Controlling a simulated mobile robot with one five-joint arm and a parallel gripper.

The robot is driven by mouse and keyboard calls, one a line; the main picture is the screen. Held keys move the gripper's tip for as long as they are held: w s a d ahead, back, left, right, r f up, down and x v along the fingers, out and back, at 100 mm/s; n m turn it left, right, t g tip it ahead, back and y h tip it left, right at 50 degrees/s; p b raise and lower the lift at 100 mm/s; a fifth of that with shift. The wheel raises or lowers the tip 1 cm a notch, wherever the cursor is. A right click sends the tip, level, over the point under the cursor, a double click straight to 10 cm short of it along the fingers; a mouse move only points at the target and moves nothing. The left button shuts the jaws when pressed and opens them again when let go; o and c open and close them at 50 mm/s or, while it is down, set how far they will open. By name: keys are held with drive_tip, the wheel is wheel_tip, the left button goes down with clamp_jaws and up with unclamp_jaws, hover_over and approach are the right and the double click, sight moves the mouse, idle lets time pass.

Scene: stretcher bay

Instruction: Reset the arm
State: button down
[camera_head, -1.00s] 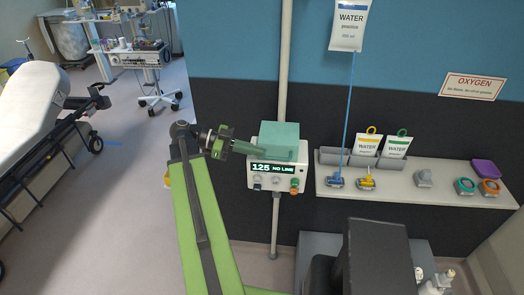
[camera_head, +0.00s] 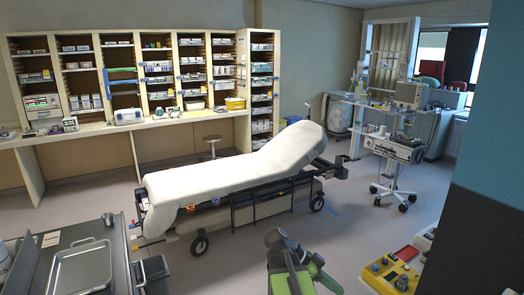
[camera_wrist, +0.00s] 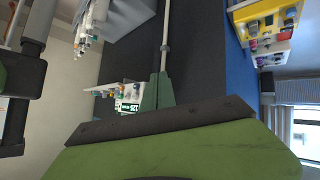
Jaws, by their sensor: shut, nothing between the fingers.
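My green arm (camera_head: 284,262) shows at the bottom centre of the head view, with its dark joint at the top. My gripper (camera_head: 328,279) is a small dark green shape beside it, partly cut off by the bottom edge. It is shut and holds nothing. In the wrist view a broad green part of mine with a dark edge fills the bottom. Beyond it the white pump (camera_wrist: 130,92) shows its lit display, with a teal-green shape next to it.
A stretcher (camera_head: 220,185) with a white mattress stands mid-room. A metal tray (camera_head: 82,270) lies at lower left. A monitor cart (camera_head: 398,150) stands at back right. A yellow device (camera_head: 392,275) is at lower right near the wall edge. Floor is open between stretcher and cart.

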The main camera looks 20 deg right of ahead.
drive_tip(key=w+a+f+n+t+y, duration=0.2)
drive_tip(key=w+a+f+n, duration=0.2)
drive_tip(key=a+n, duration=0.3)
drive_tip(key=w+a+f+n+t+y+b, duration=0.1)
drive_tip(key=w+a+f+n+t+y, duration=0.1)
drive_tip(key=a+n, duration=0.6)
drive_tip(key=w+a+f+n+t+y+b, duration=0.1)
drive_tip(key=w+a+f+n+t+y, duration=0.2)
drive_tip(key=a, duration=1.2)
wheel_tip(320, 180, down, 4)
drive_tip(key=w+n+y, duration=0.1)
drive_tip(key=w+n, duration=0.1)
drive_tip(key=n, duration=0.2)
drive_tip(key=shift+w+r+n, duration=0.25)
drive_tip(key=shift+w+n, duration=0.05)
drive_tip(key=shift+w, duration=0.1)
